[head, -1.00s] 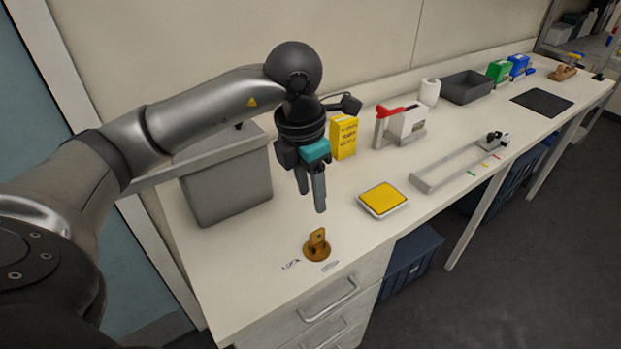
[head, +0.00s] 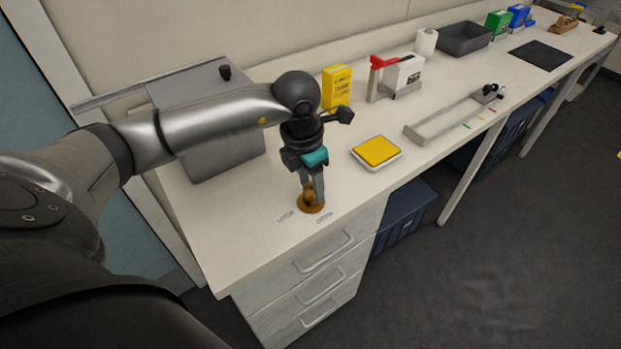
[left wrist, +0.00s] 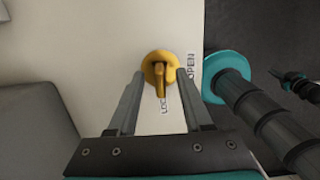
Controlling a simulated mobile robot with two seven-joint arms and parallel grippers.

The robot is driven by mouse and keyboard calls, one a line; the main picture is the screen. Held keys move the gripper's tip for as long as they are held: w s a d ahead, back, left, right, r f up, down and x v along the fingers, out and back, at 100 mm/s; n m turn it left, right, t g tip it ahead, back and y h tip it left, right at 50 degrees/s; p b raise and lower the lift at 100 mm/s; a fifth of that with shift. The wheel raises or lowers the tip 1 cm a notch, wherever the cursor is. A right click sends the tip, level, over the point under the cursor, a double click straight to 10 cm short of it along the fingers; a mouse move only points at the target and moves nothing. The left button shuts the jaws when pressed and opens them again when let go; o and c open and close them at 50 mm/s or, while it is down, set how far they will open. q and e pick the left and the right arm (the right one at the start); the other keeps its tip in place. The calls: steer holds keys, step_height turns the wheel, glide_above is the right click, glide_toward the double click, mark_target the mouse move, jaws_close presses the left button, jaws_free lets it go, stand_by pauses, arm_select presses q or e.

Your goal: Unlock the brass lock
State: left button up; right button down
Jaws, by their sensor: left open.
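The brass lock (head: 318,208) sits on the bench top near its front edge, a round base with an upright turning handle. In the left wrist view the lock (left wrist: 152,60) has its handle pointing down the picture, toward the printed LOCK label (left wrist: 163,103), partly hidden; the OPEN label (left wrist: 191,68) is to the right. My left gripper (head: 312,196) points down over the lock. Its fingers (left wrist: 160,74) are open, one on each side of the handle, with gaps visible. In the head view the fingers hide much of the handle. My right gripper is not seen.
A grey box (head: 205,150) stands left of the lock behind my arm. A yellow-topped pad (head: 377,151) lies to the right, with a yellow carton (head: 337,86) behind. Drawers (head: 325,265) are below the front edge. The bench around the lock is clear.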

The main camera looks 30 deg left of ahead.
arm_select(q)
steer(key=shift+c, duration=0.2)
jaws_close()
stand_by(0.3)
steer(key=shift+s+f+b, duration=0.2)
steer(key=shift+f+b, duration=0.1)
steer(key=shift+f, duration=0.05)
stand_by(0.4)
